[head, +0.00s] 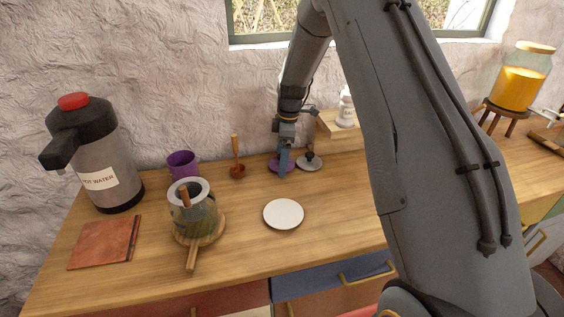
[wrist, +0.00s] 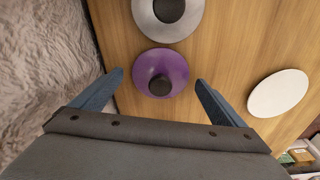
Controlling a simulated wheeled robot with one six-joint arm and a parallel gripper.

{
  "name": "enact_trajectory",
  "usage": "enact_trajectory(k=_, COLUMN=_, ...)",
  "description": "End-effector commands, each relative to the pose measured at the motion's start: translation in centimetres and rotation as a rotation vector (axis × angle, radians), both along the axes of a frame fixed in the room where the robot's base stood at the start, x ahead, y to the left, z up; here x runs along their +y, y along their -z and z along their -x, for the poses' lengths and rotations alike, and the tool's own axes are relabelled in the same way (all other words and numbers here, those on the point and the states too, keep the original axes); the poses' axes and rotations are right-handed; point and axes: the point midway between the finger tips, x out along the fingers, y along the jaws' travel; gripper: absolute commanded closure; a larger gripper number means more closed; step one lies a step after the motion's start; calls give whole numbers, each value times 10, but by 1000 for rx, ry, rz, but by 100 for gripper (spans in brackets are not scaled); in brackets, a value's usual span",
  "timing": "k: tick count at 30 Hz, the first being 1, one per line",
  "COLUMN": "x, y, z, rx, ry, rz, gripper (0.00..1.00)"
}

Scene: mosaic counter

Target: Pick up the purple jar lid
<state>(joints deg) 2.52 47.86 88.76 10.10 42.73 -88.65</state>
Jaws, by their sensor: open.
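The purple jar lid (wrist: 173,68) is a round disc with a dark knob, lying flat on the wooden counter. In the head view the purple lid (head: 275,164) is partly hidden behind my gripper. My gripper (wrist: 158,82) is open, its two blue fingers apart with the purple lid between and just beyond their tips in the wrist view. In the head view my gripper (head: 283,170) points down at the lid near the wall.
A grey lid (head: 309,161) with a dark knob lies right beside the purple one. A white plate (head: 284,214) lies in front. A purple cup (head: 183,164), a wooden-handled tool (head: 236,160) and a hot water dispenser (head: 100,155) stand left. A wooden shelf (head: 338,126) stands behind right.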

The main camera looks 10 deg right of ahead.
Motion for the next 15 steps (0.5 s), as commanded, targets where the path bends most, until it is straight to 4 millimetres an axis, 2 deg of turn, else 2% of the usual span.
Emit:
enact_trajectory(k=6, x=0, y=1, z=0, rx=0, ry=0, rz=0, gripper=8)
enact_trajectory(k=13, x=0, y=1, z=0, rx=0, ry=0, rz=0, gripper=47)
enact_trajectory(k=14, x=0, y=1, z=0, rx=0, ry=0, rz=0, gripper=51)
enact_trajectory(k=15, x=0, y=0, z=0, rx=0, ry=0, rz=0, gripper=51)
